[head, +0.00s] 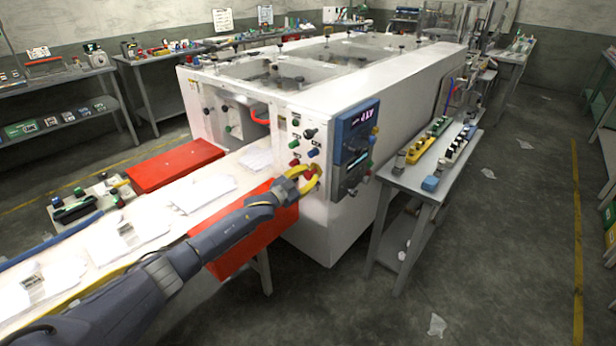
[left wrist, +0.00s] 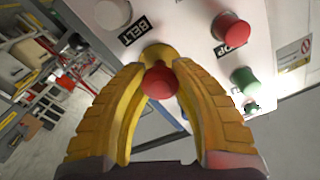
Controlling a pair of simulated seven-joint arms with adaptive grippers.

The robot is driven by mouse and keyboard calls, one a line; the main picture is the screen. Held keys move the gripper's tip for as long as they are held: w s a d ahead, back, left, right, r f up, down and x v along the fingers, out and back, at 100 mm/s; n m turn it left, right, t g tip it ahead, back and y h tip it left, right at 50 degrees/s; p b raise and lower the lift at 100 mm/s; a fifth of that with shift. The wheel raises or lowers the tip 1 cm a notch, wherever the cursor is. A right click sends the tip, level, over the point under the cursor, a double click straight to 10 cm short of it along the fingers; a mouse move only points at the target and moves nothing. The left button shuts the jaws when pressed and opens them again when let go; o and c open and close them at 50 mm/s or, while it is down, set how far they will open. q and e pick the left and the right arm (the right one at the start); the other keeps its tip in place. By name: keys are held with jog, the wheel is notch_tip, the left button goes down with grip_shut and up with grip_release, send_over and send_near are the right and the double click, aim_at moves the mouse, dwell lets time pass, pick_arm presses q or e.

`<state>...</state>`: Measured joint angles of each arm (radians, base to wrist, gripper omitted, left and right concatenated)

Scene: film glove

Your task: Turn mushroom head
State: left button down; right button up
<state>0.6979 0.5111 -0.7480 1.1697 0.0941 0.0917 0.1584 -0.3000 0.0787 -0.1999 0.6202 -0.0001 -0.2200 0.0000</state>
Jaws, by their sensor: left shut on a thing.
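The red mushroom head (left wrist: 160,83) sits on a yellow base on the machine's white control panel (head: 285,150). My left gripper (head: 311,178) has yellow fingers and reaches the lower part of that panel. In the left wrist view its two fingers are closed around the mushroom head, one on each side. In the head view the mushroom head is mostly hidden by the gripper. My right gripper is in no view.
A label reading BELT (left wrist: 139,31) is beside the mushroom head. Another red button (left wrist: 231,29) and a green button (left wrist: 243,80) stand close by. A blue-framed display (head: 356,135) is right of the panel. A conveyor (head: 150,205) with white pieces and a red side guard (head: 225,258) lies below my arm.

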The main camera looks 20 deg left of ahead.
pick_arm(q)
jog(key=shift+m, duration=0.4)
jog(key=c, duration=0.9)
grip_release()
jog(key=shift+s, duration=0.1)
jog(key=v, duration=1.2)
